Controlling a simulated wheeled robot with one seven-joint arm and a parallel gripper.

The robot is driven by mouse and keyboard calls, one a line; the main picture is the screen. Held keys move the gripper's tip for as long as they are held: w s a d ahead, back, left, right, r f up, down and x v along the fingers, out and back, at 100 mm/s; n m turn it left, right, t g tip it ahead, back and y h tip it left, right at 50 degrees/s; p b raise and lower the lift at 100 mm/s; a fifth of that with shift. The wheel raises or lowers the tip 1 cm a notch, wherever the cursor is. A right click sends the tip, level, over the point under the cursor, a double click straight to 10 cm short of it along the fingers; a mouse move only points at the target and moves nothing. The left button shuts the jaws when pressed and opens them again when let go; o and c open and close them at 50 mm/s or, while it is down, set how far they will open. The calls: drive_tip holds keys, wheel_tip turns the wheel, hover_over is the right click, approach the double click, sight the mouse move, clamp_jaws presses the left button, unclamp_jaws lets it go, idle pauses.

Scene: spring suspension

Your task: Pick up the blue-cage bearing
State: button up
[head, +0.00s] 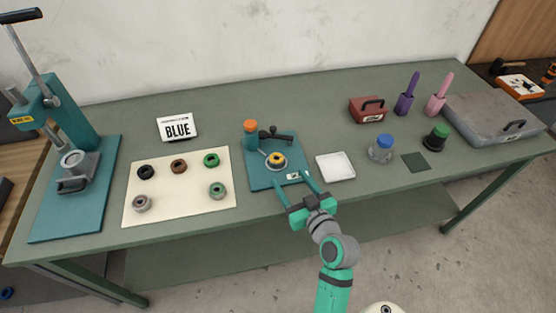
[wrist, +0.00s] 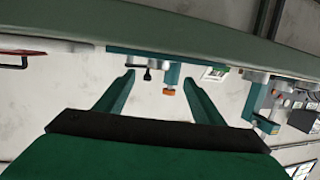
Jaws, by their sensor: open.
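Several bearings lie on a cream mat (head: 182,216): a black one (head: 146,172), a brown one (head: 179,166), a green one (head: 211,160), a grey one (head: 141,203) and a grey-green one (head: 217,190). I cannot make out which has a blue cage. A ring with a yellow-orange band (head: 276,160) sits on the teal fixture (head: 262,181). My gripper (head: 291,180) is open and empty at the fixture's front edge, right of the mat. Its spread fingers also show in the wrist view (wrist: 159,80), with no bearing between them.
A white tray (head: 335,167), a blue-capped jar (head: 381,149), a green-topped jar (head: 436,138), a red box (head: 368,110) and a grey case (head: 490,118) stand right.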

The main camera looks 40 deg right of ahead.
sight(278, 159)
drive_tip(key=x, duration=0.3)
drive_tip(key=shift+w, duration=0.15)
drive_tip(key=shift+x, duration=2.8)
drive_tip(key=shift+d+r, duration=0.15)
drive_tip(key=shift+r, duration=0.05)
drive_tip(key=shift+c, duration=0.2)
drive_tip(key=c, duration=1.3)
